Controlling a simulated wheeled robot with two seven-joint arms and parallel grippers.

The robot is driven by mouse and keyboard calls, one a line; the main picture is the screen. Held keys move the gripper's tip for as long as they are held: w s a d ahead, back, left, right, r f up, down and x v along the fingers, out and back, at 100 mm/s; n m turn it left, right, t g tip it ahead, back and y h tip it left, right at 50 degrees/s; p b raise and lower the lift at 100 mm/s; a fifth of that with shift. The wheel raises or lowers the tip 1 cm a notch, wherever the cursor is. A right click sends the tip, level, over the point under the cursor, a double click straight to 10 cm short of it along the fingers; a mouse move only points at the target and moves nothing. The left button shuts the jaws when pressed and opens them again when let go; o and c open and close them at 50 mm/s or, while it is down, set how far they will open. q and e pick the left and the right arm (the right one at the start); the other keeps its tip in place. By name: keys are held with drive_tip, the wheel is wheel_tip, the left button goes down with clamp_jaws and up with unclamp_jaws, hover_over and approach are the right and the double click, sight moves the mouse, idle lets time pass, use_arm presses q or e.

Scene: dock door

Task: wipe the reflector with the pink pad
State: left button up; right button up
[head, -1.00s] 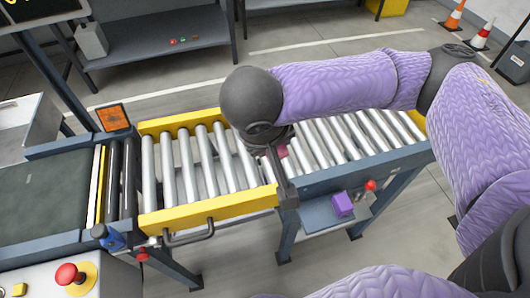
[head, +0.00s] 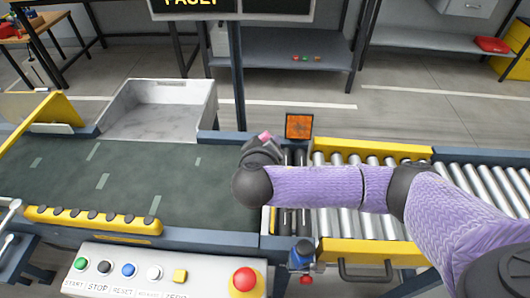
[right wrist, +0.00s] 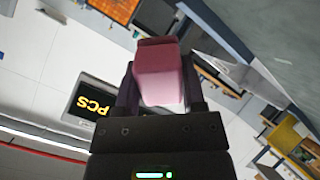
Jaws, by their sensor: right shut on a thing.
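The reflector (head: 299,126) is an orange square in a dark frame, upright at the far edge of the conveyor, with dirty-looking dark marks on its face. My right gripper (head: 264,142) is shut on the pink pad (head: 265,136), just left of the reflector and apart from it in the head view. Only a small part of the pad shows there, above my dark wrist. In the right wrist view the pink pad (right wrist: 160,75) sits between the two fingers and sticks out past them. My left gripper is not in view.
A dark belt (head: 120,185) lies left of the gripper, with a grey metal tray (head: 160,108) behind it. Rollers (head: 480,185) run to the right. A control panel (head: 165,270) with a red button is in front. A dark post (head: 237,80) stands behind the gripper.

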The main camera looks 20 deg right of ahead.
drive_tip(key=d+f+t, duration=0.1)
drive_tip(key=d+f, duration=0.1)
drive_tip(key=d, duration=0.1)
drive_tip(key=shift+d+n+t+b, duration=0.2)
drive_tip(key=shift+n+t+b, duration=0.1)
drive_tip(key=shift+t+b, duration=0.1)
drive_tip(key=shift+s+d, duration=0.25)
drive_tip(key=shift+d, duration=0.2)
drive_tip(key=shift+w+d+f+b, duration=0.15)
drive_tip(key=shift+w+b, duration=0.1)
drive_tip(key=shift+b, duration=0.25)
drive_tip(key=b+x, duration=0.3)
drive_tip(key=x, duration=0.1)
drive_tip(key=shift+w+f, duration=0.1)
drive_tip(key=shift+w, duration=0.1)
drive_tip(key=shift+w+d+b, duration=0.1)
drive_tip(key=shift+w+b, duration=0.15)
drive_tip(key=shift+b, duration=0.2)
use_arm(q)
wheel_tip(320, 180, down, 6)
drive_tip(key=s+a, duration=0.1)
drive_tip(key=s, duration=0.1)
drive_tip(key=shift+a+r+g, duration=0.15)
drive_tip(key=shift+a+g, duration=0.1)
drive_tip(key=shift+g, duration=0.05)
use_arm(e)
drive_tip(key=shift+w+d, duration=0.1)
drive_tip(key=shift+w, duration=0.05)
